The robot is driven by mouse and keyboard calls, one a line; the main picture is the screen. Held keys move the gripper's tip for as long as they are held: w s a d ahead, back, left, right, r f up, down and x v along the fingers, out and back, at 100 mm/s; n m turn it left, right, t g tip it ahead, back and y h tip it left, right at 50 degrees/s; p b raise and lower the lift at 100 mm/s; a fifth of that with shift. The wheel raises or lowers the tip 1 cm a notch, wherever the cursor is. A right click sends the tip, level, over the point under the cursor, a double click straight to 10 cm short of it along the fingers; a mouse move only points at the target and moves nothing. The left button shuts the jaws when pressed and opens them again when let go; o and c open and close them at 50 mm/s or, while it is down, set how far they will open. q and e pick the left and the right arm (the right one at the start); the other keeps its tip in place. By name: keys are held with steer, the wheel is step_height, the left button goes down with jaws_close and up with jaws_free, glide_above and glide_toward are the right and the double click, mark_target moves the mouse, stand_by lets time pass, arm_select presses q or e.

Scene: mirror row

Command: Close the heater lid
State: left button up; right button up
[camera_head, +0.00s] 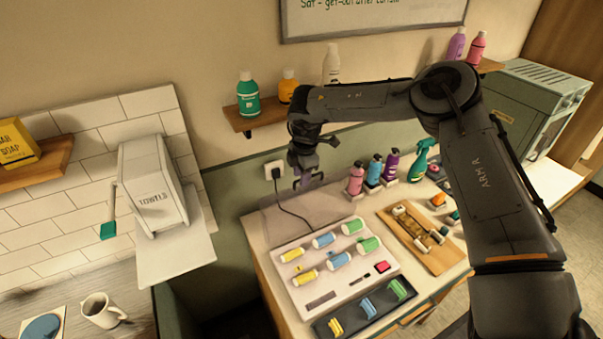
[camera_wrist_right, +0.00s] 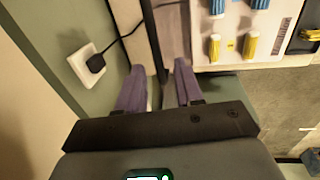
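The heater (camera_head: 352,286) is a white box on the counter, with rollers in yellow, blue and green standing in its top. Its lid (camera_head: 322,214) looks like a clear panel raised behind the rollers, so the heater is open. My right gripper (camera_head: 308,182) points down at the lid's upper left edge. In the right wrist view its two purple fingers (camera_wrist_right: 158,88) are apart, and a pale strip that looks like the lid (camera_wrist_right: 174,36) reaches toward the gap between them. I cannot tell whether they touch it. My left gripper is not in view.
A plug and cord (camera_head: 275,170) hang on the wall left of the lid. Several bottles (camera_head: 374,170) stand right of it. A wooden tray (camera_head: 420,238) and a dark tray (camera_head: 365,310) flank the heater. A shelf (camera_head: 255,116) is above.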

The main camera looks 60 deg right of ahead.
steer(key=shift+c, duration=0.5)
jaws_close()
stand_by(0.9)
